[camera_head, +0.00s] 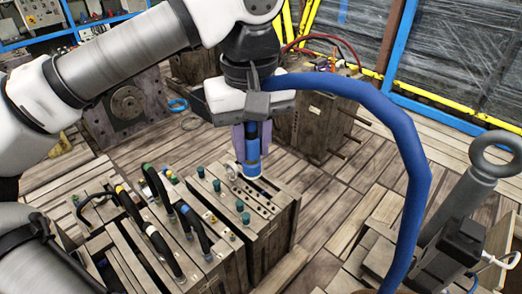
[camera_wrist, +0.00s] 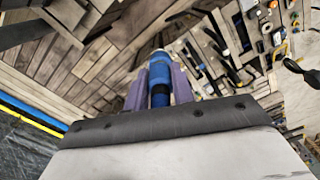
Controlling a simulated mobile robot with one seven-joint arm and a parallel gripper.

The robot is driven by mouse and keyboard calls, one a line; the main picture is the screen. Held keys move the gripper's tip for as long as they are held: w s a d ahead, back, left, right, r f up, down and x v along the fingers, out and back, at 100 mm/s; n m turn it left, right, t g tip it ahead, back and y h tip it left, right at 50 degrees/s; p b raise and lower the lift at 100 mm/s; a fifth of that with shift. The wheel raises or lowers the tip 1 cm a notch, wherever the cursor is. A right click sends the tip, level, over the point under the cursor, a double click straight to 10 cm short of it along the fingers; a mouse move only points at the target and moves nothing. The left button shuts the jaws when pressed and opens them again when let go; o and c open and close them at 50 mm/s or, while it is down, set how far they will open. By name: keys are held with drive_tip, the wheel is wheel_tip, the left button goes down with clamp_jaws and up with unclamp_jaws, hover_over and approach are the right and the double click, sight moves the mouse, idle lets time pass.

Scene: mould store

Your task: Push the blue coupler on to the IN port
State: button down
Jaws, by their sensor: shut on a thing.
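The blue coupler (camera_head: 252,156) hangs upright between the two purple fingers of my gripper (camera_head: 251,142), which are shut on it. Its lower end is at the top face of a grey-brown mould block (camera_head: 270,215), near the back edge. I cannot tell whether it touches or is seated on a port. The IN port is not readable; the coupler seems to cover the spot below it. In the wrist view the coupler (camera_wrist: 160,68) points away between the purple fingers. A thick blue hose (camera_head: 410,150) arcs from beside my gripper down to the right.
Several teal-capped fittings (camera_head: 217,186) stand on the block's top, left of the coupler. More mould blocks with black hoses (camera_head: 160,250) stand to the left. Another mould with a red hose (camera_head: 315,120) stands behind. A grey post with a ring (camera_head: 470,200) is at right. Plank floor lies between.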

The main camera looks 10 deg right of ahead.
drive_tip(key=w+a+p, duration=0.2)
drive_tip(key=w+a, duration=0.1)
drive_tip(key=w, duration=0.7)
drive_tip(key=w+a+p, duration=0.2)
drive_tip(key=w, duration=0.7)
drive_tip(key=f+b, duration=1.6)
drive_tip(key=f, duration=0.9)
drive_tip(key=f+b, duration=1.6)
drive_tip(key=f, duration=0.9)
drive_tip(key=shift+w+a, duration=0.15)
drive_tip(key=shift+a, duration=0.05)
drive_tip(key=shift+f, duration=0.15)
idle(0.7)
